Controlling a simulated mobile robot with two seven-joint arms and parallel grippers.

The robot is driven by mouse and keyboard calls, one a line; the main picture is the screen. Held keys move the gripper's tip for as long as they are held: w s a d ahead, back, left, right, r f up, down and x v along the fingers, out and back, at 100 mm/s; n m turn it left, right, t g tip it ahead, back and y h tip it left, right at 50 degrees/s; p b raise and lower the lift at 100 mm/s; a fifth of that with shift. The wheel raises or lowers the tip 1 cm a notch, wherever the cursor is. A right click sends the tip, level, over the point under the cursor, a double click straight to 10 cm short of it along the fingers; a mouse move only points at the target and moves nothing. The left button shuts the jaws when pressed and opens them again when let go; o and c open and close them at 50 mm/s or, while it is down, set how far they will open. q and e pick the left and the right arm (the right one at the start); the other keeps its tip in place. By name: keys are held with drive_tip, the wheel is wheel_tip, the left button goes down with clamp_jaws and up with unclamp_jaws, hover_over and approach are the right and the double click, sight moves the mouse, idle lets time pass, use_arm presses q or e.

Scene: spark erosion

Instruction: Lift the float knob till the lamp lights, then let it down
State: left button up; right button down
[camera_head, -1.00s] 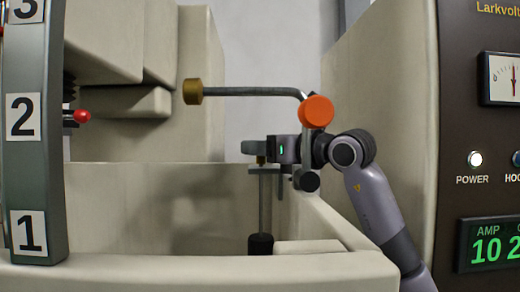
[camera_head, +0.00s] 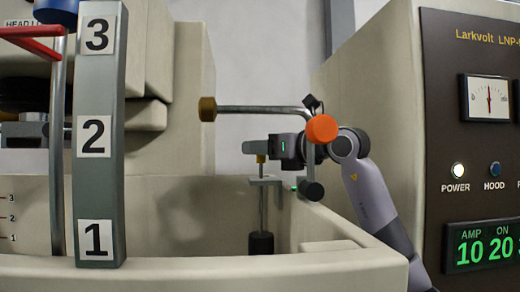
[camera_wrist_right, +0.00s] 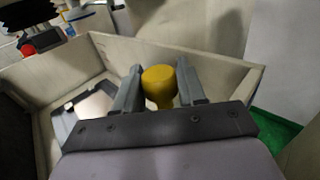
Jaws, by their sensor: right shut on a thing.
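The float knob (camera_wrist_right: 158,82) is yellow and sits between the two fingers of my right gripper (camera_wrist_right: 156,90), which is shut on it. In the head view the knob (camera_head: 261,158) shows brass-coloured just under my right gripper (camera_head: 257,147). Its thin rod goes down through a grey bracket (camera_head: 266,181) to a dark float (camera_head: 261,243) in the tank. The knob stands clear above the bracket. A small green light (camera_head: 293,188) glows beside the bracket; I cannot tell if it is the task's lamp. My left gripper is not in view.
An orange knob (camera_head: 321,129) and a bent pipe with a brass end (camera_head: 208,109) are close to my right gripper. The tank wall (camera_head: 340,222) runs below my arm. On the console, the POWER lamp (camera_head: 458,171) is lit and the HOOD lamp (camera_head: 495,169) is dark.

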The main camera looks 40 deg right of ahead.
drive_tip(key=shift+s+d+r+t, duration=0.15)
drive_tip(key=shift+r+t, duration=0.15)
drive_tip(key=shift+r, duration=0.2)
drive_tip(key=c, duration=0.8)
unclamp_jaws()
drive_tip(key=shift+o, duration=0.4)
drive_tip(key=shift+f, duration=0.15)
drive_tip(key=shift+s+f, duration=0.1)
drive_tip(key=shift+s, duration=0.15)
drive_tip(key=b+v, duration=0.2)
drive_tip(key=v, duration=0.3)
drive_tip(key=shift+s, duration=0.1)
drive_tip(key=shift+s+d+r, duration=0.15)
drive_tip(key=shift+s+r, duration=0.05)
drive_tip(key=shift+s, duration=0.4)
drive_tip(key=shift+f, duration=0.1)
